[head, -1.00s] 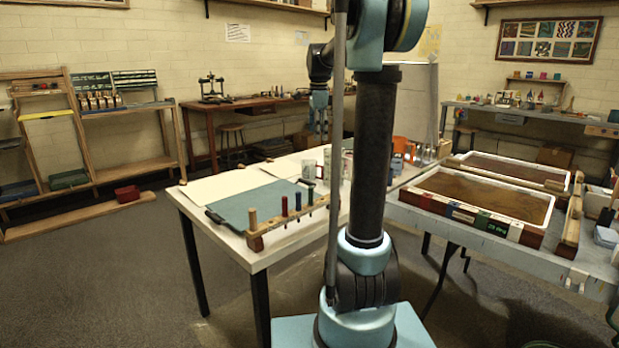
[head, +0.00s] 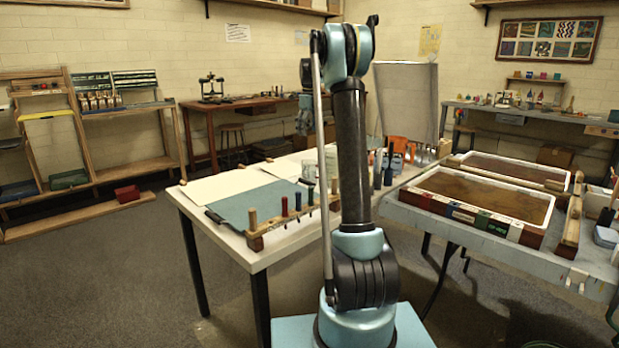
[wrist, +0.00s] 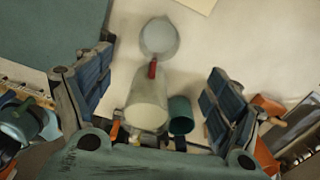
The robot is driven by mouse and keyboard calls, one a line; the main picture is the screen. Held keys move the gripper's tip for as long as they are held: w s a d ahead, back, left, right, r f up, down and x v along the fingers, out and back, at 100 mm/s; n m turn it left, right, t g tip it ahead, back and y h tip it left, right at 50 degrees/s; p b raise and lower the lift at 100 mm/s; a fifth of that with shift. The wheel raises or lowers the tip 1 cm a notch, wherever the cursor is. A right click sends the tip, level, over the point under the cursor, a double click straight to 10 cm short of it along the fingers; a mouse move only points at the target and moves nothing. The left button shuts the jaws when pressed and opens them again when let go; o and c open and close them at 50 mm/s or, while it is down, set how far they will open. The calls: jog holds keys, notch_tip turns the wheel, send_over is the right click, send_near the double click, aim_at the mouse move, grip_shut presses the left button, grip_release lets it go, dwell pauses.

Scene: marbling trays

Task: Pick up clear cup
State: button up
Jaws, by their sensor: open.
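In the wrist view a pale, see-through cup (wrist: 148,112) stands between my fingers, its mouth toward the camera. A second pale, round vessel (wrist: 159,37) lies farther up the picture. A dark green cup (wrist: 180,115) is close to the right of the first cup. My gripper (wrist: 158,72) is open, one dark padded finger on each side of the pale cup, with gaps left and right. In the head view my arm hangs over the far part of the white table (head: 235,238). The cups are too small and covered there to tell apart.
A wooden rack (head: 268,232) with coloured handles stands at the table's front edge beside a teal sheet (head: 250,203). A red thing (wrist: 152,69) lies between the two pale vessels. Marbling trays (head: 482,200) are on the right-hand table. The floor at left is mostly clear.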

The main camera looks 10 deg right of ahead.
send_over(310, 163)
jog(key=s, duration=0.3)
notch_tip(310, 163, down, 10)
jog(key=shift+s+a+f, duration=0.1)
jog(key=shift+s+f, duration=0.1)
jog(key=shift+f, duration=1.15)
jog(key=shift+s+a+f, duration=0.1)
jog(key=shift+s+f, duration=0.1)
jog(key=shift+f, duration=1.15)
jog(key=c, duration=1.7)
jog(key=shift+r, duration=0.15)
jog(key=shift+s+a+r, duration=0.5)
jog(key=shift+a+r, duration=0.2)
jog(key=shift+s+a+r, duration=1.05)
jog(key=shift+s+a, duration=0.15)
jog(key=shift+a, duration=0.4)
jog(key=shift+s+a+r, duration=1.05)
jog(key=shift+s+a, duration=0.1)
jog(key=shift+a, duration=0.5)
jog(key=shift+s+a+r, duration=1.05)
jog(key=shift+s+a, duration=0.15)
jog(key=shift+a, duration=0.4)
